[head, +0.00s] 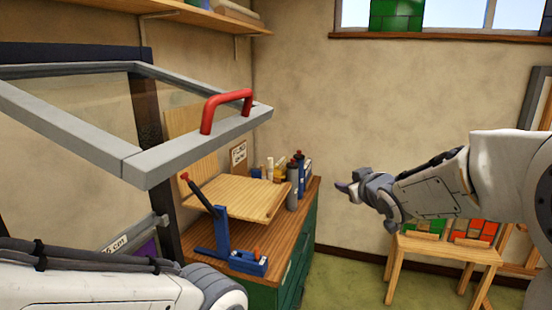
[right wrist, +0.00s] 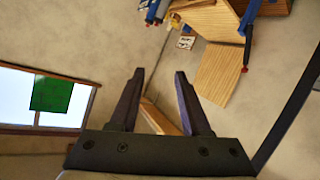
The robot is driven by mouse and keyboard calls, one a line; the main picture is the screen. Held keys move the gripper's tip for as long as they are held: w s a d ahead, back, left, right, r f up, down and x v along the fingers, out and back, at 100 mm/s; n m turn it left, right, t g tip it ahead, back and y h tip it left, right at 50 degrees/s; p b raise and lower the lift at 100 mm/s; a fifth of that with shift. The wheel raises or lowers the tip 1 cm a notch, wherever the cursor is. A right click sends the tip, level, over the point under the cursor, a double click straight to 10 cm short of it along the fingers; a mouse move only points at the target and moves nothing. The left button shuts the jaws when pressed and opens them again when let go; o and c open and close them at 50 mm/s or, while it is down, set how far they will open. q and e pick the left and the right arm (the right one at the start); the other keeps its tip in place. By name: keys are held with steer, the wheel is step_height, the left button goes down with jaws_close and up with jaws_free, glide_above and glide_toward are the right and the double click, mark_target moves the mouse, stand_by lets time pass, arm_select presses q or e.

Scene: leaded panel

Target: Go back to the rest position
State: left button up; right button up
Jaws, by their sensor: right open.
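My right gripper (head: 350,190) is raised in the air in the right half of the head view, in front of the bare wall. Its two dark fingers also show in the right wrist view (right wrist: 158,75), spread apart with nothing between them. It touches nothing. My left arm enters at the lower left of the head view, but its gripper is out of the picture.
A raised grey frame with a red handle (head: 226,103) hangs at left. Below it, a workbench (head: 300,220) holds a blue clamp-like tool (head: 225,240), a tilted wooden board (head: 240,195) and bottles (head: 293,185). A wooden stand (head: 445,250) with coloured panels is at right.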

steer(key=s+f+m+g+h, duration=0.1)
steer(key=s+f+m+g, duration=0.4)
steer(key=s+f+g, duration=1.35)
steer(key=s+a+f+n+t+b, duration=0.2)
steer(key=s+a+f+b, duration=0.4)
steer(key=s, duration=0.4)
steer(key=s+a+f+n+t+b, duration=0.2)
steer(key=s+a+f+n+b, duration=0.3)
steer(key=s+a+f+b, duration=0.2)
steer(key=s+f+b, duration=0.2)
steer(key=s+b, duration=0.1)
steer(key=shift+y+b, duration=0.3)
steer(key=shift+b, duration=0.05)
steer(key=shift+t, duration=0.25)
